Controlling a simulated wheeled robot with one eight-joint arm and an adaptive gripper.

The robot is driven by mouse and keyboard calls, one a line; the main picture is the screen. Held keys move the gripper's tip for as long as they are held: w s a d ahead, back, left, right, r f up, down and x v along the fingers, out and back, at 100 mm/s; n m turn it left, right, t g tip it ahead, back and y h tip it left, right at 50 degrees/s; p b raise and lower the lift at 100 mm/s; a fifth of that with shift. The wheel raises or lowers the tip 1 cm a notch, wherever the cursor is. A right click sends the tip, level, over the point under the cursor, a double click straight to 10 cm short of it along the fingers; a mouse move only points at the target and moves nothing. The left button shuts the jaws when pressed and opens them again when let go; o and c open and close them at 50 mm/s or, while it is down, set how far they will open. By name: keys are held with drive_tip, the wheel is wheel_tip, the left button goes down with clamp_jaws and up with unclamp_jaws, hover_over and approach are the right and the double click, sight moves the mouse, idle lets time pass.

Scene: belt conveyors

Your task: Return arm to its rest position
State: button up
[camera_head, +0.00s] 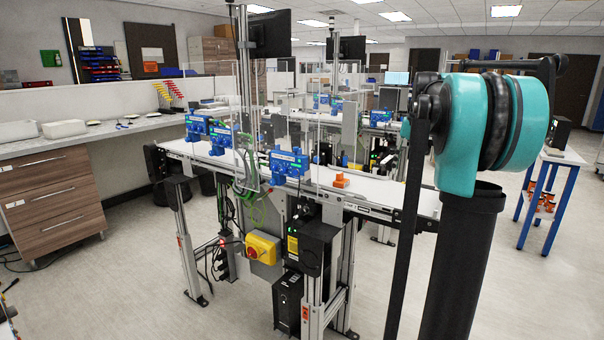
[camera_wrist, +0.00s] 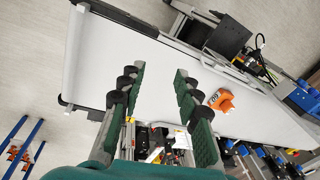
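My gripper (camera_wrist: 154,80) shows in the wrist view with its two green-padded fingers spread apart and nothing between them. It is over the white conveyor belt (camera_wrist: 125,60). In the head view the orange block (camera_head: 341,181) sits near the right end of the belt. My teal and black arm stands at the right of the head view. My gripper is out of that view.
Blue units (camera_head: 288,165) stand along the belt (camera_head: 380,195). A clear panel and metal posts rise beside them. A yellow switch box (camera_head: 262,248) hangs below. A blue-legged table (camera_head: 546,195) stands at the right, and a drawer counter (camera_head: 50,200) at the left.

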drive_tip(key=s+a+f+n+t, duration=0.1)
drive_tip(key=s+a+f, duration=0.3)
drive_tip(key=s+f, duration=0.6)
drive_tip(key=s+a+f+n+t+h, duration=0.1)
drive_tip(key=s+a+f, duration=0.3)
drive_tip(key=s+f, duration=0.5)
drive_tip(key=s+a+f+n, duration=0.2)
drive_tip(key=s+a+f, duration=0.3)
drive_tip(key=s+f, duration=0.5)
wheel_tip(320, 180, down, 3)
drive_tip(key=shift+s+r+t, duration=0.15)
drive_tip(key=shift+s+t, duration=0.2)
drive_tip(key=shift+t, duration=0.05)
